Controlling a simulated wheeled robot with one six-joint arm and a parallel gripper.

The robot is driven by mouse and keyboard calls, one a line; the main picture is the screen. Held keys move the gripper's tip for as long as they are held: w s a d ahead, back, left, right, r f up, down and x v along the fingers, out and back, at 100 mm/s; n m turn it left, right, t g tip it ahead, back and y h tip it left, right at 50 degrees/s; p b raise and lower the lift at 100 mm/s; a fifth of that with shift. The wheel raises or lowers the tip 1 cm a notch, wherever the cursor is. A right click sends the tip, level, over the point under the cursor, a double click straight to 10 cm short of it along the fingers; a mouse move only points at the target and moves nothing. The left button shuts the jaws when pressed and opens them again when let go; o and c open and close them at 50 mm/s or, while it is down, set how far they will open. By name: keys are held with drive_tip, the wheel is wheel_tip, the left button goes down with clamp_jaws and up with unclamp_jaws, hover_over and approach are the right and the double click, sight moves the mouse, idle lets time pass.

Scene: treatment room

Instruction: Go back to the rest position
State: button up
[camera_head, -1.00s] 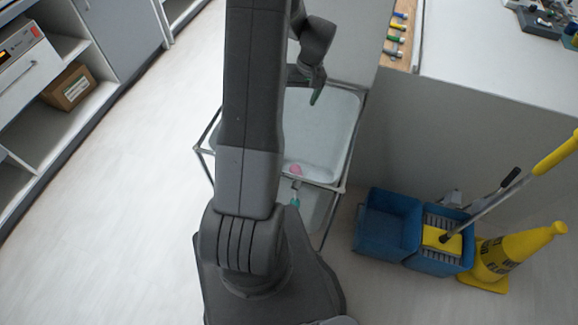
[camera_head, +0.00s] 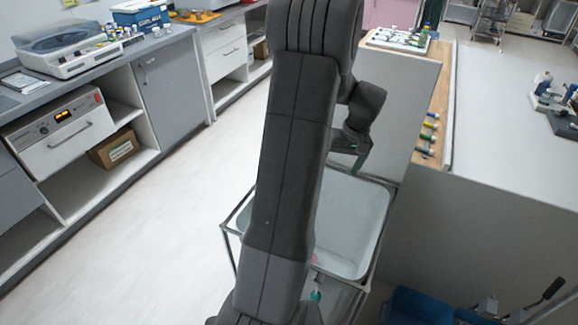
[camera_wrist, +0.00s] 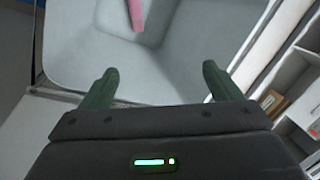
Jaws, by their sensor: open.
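My gripper (camera_wrist: 160,88) is open in the wrist view, its two green fingers apart with nothing between them. In the head view my gripper (camera_head: 359,160) hangs over the far part of a white tub (camera_head: 368,235) on a metal-framed cart (camera_head: 231,250). A pink item (camera_wrist: 135,14) lies in the tub, beyond the fingers in the wrist view. In the head view my arm hides most of the pink item and the tub's left part.
A counter with shelves (camera_head: 60,215) runs along the left. A grey partition and white bench (camera_head: 500,200) stand to the right, with several coloured items (camera_head: 430,127) on the wooden edge. A blue mop bucket (camera_head: 420,305) is at bottom right. The floor (camera_head: 170,240) on the left is clear.

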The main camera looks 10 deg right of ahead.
drive_tip(key=x, duration=1.3)
drive_tip(key=shift+r+p, duration=1.85)
drive_tip(key=shift+r, duration=0.75)
drive_tip(key=shift+f, duration=0.1)
